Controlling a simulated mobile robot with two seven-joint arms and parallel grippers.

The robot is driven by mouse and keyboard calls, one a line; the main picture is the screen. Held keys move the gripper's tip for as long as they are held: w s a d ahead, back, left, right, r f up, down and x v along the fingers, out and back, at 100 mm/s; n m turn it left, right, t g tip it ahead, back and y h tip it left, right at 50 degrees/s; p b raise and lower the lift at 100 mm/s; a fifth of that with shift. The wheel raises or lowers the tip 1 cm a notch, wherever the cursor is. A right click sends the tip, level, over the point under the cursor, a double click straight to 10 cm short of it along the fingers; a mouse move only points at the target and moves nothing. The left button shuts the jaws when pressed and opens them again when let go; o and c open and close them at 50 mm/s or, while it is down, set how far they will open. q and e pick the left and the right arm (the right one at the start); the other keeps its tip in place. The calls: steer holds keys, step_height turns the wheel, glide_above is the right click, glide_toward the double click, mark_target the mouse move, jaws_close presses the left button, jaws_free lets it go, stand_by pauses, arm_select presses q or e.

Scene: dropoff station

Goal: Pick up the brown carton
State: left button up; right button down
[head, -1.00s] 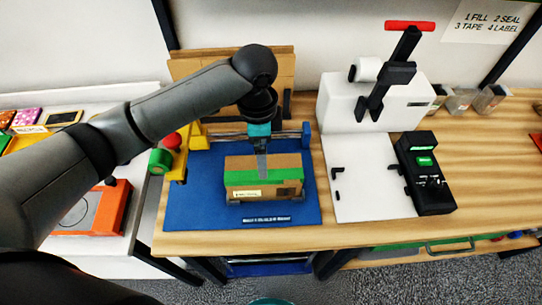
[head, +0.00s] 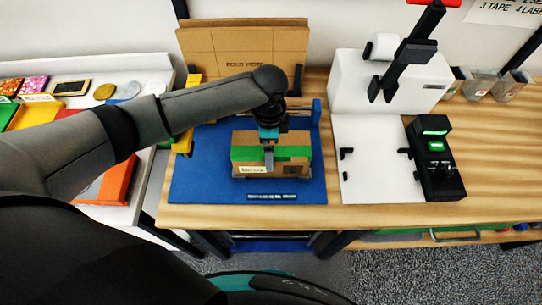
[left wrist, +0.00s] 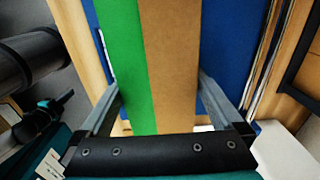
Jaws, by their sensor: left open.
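The brown carton (head: 294,168) lies on the blue mat (head: 195,181), with a green band along its top and a white label on its front. My left gripper (head: 269,158) points down at the carton, around the middle of its length. In the left wrist view the carton (left wrist: 170,60) runs between the two open fingers of my left gripper (left wrist: 160,108), one on each side. Whether either finger touches the carton cannot be told. My right gripper is in neither current view.
Flat cardboard (head: 245,50) stands behind the mat. A white machine (head: 350,82) with a black lever and a black keypad device (head: 437,165) stand to the right. A white side table (head: 148,195) with an orange item (head: 118,183) is at left. Bare wood (head: 500,150) lies at far right.

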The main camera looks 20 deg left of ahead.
arm_select(q)
step_height(320, 180, down, 4)
steer(key=shift+r, duration=0.15)
steer(key=c, duration=1.1)
steer(key=shift+r, duration=0.15)
steer(key=shift+c, duration=0.2)
